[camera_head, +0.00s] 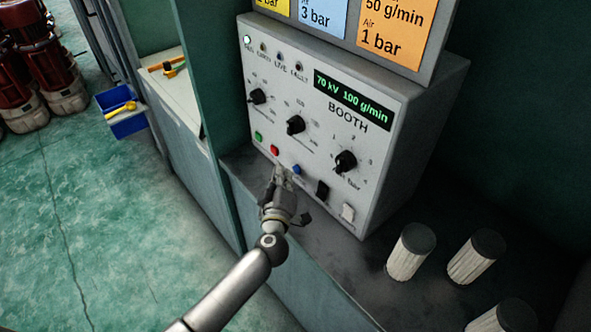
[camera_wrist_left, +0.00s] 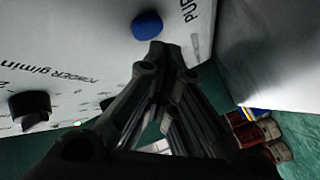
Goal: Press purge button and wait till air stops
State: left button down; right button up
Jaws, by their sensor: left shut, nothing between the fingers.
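A grey control box (camera_head: 397,108) marked BOOTH stands on a dark ledge in the head view. The blue purge button (camera_head: 296,169) sits low on its front face. It also shows in the left wrist view as a blue round cap (camera_wrist_left: 147,25) beside lettering that starts "PUR". My left gripper (camera_head: 281,172) is shut and empty, just left of the button in the head view. In the left wrist view its closed fingertips (camera_wrist_left: 165,52) lie just below the blue cap; whether they touch it I cannot tell. My right gripper is in neither view.
A lit display (camera_head: 352,98) reads 70 kV 100 g/min. White filter cartridges (camera_head: 408,262) stand on the ledge to the right.

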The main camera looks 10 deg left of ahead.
pick_arm(q)
jog(key=shift+w+d, duration=0.2)
jog(key=shift+w, duration=0.05)
jog(key=shift+w+d, duration=0.2)
jog(key=shift+w, duration=0.15)
dwell(0.7)
jog(key=shift+s+p, duration=0.15)
jog(key=shift+p, duration=0.2)
jog(key=shift+s+a+p, duration=0.45)
jog(key=shift+s, duration=0.1)
jog(key=shift+s+a+p, duration=0.35)
jog(key=shift+s, duration=0.05)
jog(key=shift+s+a+p, duration=0.35)
jog(key=shift+s+a, duration=0.25)
jog(key=shift+s, duration=0.2)
jog(key=shift+s+a+p, duration=0.35)
jog(key=shift+s+a, duration=0.25)
jog(key=shift+s, duration=0.15)
